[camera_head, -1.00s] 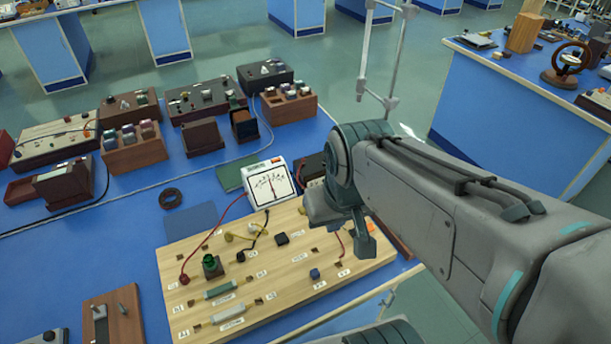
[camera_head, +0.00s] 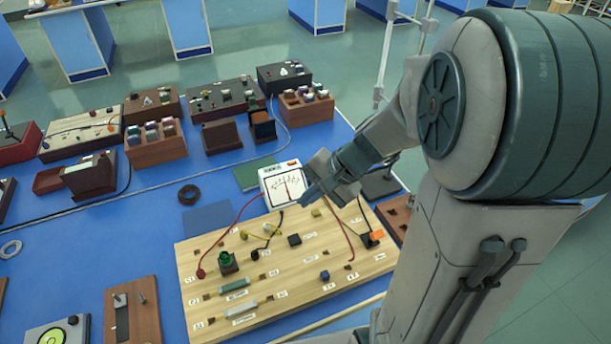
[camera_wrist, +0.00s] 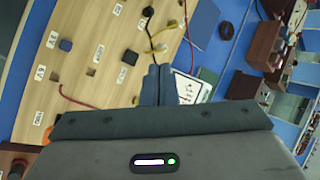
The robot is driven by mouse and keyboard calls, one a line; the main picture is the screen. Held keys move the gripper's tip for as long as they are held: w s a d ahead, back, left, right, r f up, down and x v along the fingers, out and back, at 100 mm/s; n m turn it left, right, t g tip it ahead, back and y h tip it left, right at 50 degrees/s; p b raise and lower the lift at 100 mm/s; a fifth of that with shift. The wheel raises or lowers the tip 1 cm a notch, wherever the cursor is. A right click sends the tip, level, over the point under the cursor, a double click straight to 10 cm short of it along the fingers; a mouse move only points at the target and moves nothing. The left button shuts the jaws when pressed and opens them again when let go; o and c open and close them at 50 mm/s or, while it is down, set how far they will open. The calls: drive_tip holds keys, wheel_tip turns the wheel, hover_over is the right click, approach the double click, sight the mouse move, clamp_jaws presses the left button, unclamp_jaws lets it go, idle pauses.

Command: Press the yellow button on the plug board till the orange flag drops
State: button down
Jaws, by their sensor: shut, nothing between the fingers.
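The wooden plug board (camera_head: 215,308) lies on the blue bench. Small yellow plugs or knobs stand on it: one at the left (camera_head: 244,235), one in the middle (camera_head: 268,228); the wrist view shows yellow pieces (camera_wrist: 160,47) with a lead. I cannot tell which yellow piece is the button. An orange flag (camera_head: 377,235) shows at a black block (camera_head: 367,242) on the board's right end; its orange also shows in the wrist view (camera_wrist: 48,134).
The white meter (camera_head: 283,181) stands behind the board, close to my fingers. A red lead (camera_head: 228,225) and a dark green terminal (camera_head: 228,262) sit at the left. Wooden and dark boxes (camera_head: 157,146) fill the back of the bench. A black ring (camera_head: 188,195) lies left.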

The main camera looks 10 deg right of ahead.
drive_tip(key=w+d+f+m+t+y+p, duration=0.1)
drive_tip(key=w+d+f+m, duration=0.1)
drive_tip(key=w+m, duration=0.25)
drive_tip(key=m+t+p, duration=0.1)
drive_tip(key=m+t, duration=0.1)
drive_tip(key=m, duration=0.2)
hover_over(320, 212)
wheel_tip(320, 212, down, 5)
drive_tip(key=shift+r, duration=0.15)
drive_tip(key=shift+s, duration=0.1)
wheel_tip(320, 212, down, 8)
drive_tip(key=b, duration=0.5)
drive_tip(key=shift+r+b, duration=0.15)
drive_tip(key=shift+b, duration=0.25)
drive_tip(key=shift+f+b, duration=0.55)
drive_tip(key=shift+b, duration=0.1)
drive_tip(key=shift+f, duration=0.1)
idle(0.3)
drive_tip(key=shift+f+b, duration=0.35)
drive_tip(key=shift+b, duration=0.35)
